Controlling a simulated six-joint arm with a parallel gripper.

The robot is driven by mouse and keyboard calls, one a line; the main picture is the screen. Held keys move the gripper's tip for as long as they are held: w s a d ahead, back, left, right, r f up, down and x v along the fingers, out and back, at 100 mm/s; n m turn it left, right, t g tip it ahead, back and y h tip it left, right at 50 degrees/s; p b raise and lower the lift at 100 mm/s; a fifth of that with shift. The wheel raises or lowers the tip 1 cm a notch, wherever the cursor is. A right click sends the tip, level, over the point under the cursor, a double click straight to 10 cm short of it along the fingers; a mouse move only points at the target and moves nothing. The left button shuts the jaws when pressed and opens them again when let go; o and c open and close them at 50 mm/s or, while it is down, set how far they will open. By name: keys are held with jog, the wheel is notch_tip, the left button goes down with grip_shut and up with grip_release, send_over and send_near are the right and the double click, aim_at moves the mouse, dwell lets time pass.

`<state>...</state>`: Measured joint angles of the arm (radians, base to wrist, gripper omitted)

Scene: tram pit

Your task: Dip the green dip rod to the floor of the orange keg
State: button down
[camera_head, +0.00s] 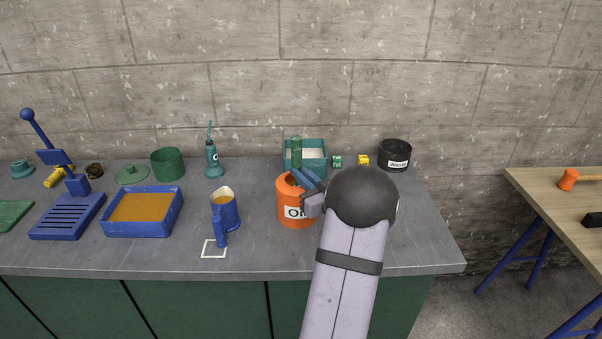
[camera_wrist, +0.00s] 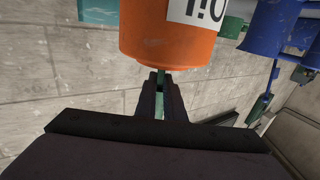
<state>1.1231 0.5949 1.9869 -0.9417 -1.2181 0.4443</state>
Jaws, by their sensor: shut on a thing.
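The orange keg (camera_head: 285,211), labelled "OIL", stands on the grey bench, and its wall also shows in the wrist view (camera_wrist: 150,35). My gripper (camera_wrist: 160,85) is shut on the green dip rod (camera_wrist: 162,77). In the head view my gripper (camera_head: 301,178) is at the keg's mouth, partly covering it. A green upright piece (camera_head: 296,150), apparently the rod's upper part, rises above the fingers. In the wrist view the rod passes behind the keg's rim. Its lower end is hidden, so I cannot tell whether it touches the keg floor.
A teal tray (camera_head: 318,169) stands behind the keg, with small green and yellow blocks and a black waste tin (camera_head: 396,155) to the right. A blue jug (camera_head: 225,212) stands to the left, near a white square outline (camera_head: 214,256). The front bench strip is mostly clear.

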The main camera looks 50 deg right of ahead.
jog(key=shift+f+b, duration=0.7)
jog(key=shift+f, duration=0.25)
dwell(0.8)
jog(key=shift+r, duration=0.1)
dwell(0.6)
notch_tip(320, 180, up, 17)
jog(key=p, duration=1.3)
dwell(0.5)
dwell(0.4)
